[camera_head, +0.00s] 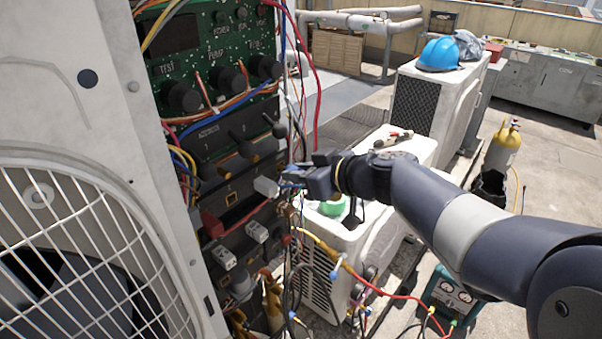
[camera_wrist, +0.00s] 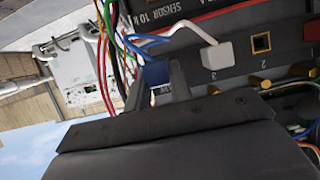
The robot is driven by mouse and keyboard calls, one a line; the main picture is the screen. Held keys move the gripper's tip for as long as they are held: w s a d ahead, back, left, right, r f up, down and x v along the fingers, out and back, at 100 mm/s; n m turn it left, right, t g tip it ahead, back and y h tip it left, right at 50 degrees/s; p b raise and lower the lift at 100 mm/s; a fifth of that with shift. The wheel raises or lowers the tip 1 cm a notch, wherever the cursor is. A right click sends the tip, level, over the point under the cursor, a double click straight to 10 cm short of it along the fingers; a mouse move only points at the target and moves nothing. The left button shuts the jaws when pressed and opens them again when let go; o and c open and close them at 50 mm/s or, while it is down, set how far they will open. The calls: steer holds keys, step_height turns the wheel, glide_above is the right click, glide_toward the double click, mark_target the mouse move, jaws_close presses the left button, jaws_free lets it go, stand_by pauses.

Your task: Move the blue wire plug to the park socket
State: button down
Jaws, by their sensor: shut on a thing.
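My gripper (camera_head: 305,178) is at the right edge of the control panel. In the wrist view my gripper (camera_wrist: 155,88) has its fingers on both sides of a blue plug (camera_wrist: 155,73) and is shut on it. A blue wire (camera_wrist: 150,42) runs from around the plug. I cannot tell whether the plug touches the panel. An empty square socket with a yellow frame (camera_wrist: 261,43) is on the dark panel; it also shows in the head view (camera_head: 231,198). No readable label marks a park socket.
A white plug (camera_wrist: 217,55) with a white wire is beside the blue plug. A red plug (camera_head: 212,224) and a pale plug (camera_head: 257,231) sit lower on the panel. Loose wires (camera_head: 300,90) hang along the panel's right edge. A fan grille (camera_head: 85,255) stands left.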

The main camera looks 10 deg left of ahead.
steer(key=shift+w+a+b, duration=0.4)
steer(key=shift+a+b, duration=0.05)
steer(key=shift+a, duration=0.25)
stand_by(1.0)
steer(key=c, duration=1.2)
jaws_free()
steer(key=b+v, duration=0.2)
steer(key=v, duration=0.8)
steer(key=shift+s+d+r, duration=0.15)
steer(key=shift+d, duration=0.1)
steer(key=p+x, duration=0.2)
steer(key=x, duration=0.9)
steer(key=shift+s+d+r, duration=0.1)
steer(key=shift+s+d, duration=0.1)
steer(key=shift+d, duration=0.15)
steer(key=shift+a, duration=0.1)
